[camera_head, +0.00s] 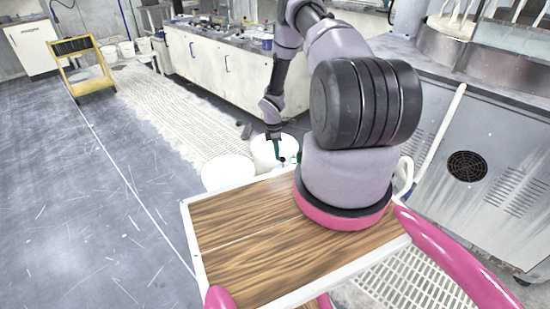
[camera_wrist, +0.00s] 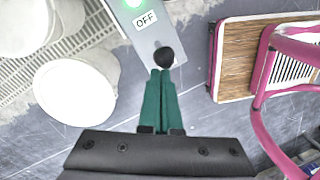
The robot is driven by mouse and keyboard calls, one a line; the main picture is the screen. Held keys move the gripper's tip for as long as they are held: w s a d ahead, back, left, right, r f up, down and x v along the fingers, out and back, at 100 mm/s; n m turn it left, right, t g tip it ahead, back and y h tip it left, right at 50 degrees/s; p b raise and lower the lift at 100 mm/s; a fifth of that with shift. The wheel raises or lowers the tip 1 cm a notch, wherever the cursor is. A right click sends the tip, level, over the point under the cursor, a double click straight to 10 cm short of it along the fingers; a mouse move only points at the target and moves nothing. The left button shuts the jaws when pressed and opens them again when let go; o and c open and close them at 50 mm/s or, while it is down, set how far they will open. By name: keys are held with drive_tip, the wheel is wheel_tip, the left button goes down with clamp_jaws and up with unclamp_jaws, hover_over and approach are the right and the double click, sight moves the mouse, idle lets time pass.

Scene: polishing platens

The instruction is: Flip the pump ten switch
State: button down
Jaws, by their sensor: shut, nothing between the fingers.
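In the wrist view a grey switch panel (camera_wrist: 151,37) carries a white OFF label (camera_wrist: 145,19) and a glowing green lamp (camera_wrist: 133,2) at the top edge. A switch with a round black knob (camera_wrist: 164,57) sits near the panel's lower end. My gripper (camera_wrist: 160,73) has its green fingers shut together with nothing between them. Their tips are right at the knob's lower edge in the picture; I cannot tell whether they touch it. In the head view my gripper (camera_head: 279,156) hangs low beside the white buckets, small and partly hidden. No pump number is readable.
White buckets stand near my gripper, one at the left (camera_head: 228,172) and one behind (camera_head: 265,150). A long white cabinet bench (camera_head: 220,68) is behind. A yellow cart (camera_head: 82,70) stands far left. Steel machine panels (camera_head: 490,150) are at the right. Floor at the left is clear.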

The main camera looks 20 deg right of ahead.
drive_tip(key=shift+w+d+r+g+y, duration=0.1)
drive_tip(key=shift+w+d+g+y, duration=0.1)
drive_tip(key=shift+d+y, duration=0.35)
drive_tip(key=shift+w+d+g+y, duration=0.1)
drive_tip(key=shift+d+g+y, duration=0.1)
drive_tip(key=shift+d+y, duration=0.3)
drive_tip(key=shift+w+d, duration=0.25)
drive_tip(key=shift+d, duration=0.4)
drive_tip(key=shift+r, duration=0.1)
drive_tip(key=shift+r, duration=0.7)
drive_tip(key=shift+a, duration=0.15)
drive_tip(key=w+v, duration=0.2)
drive_tip(key=v, duration=0.9)
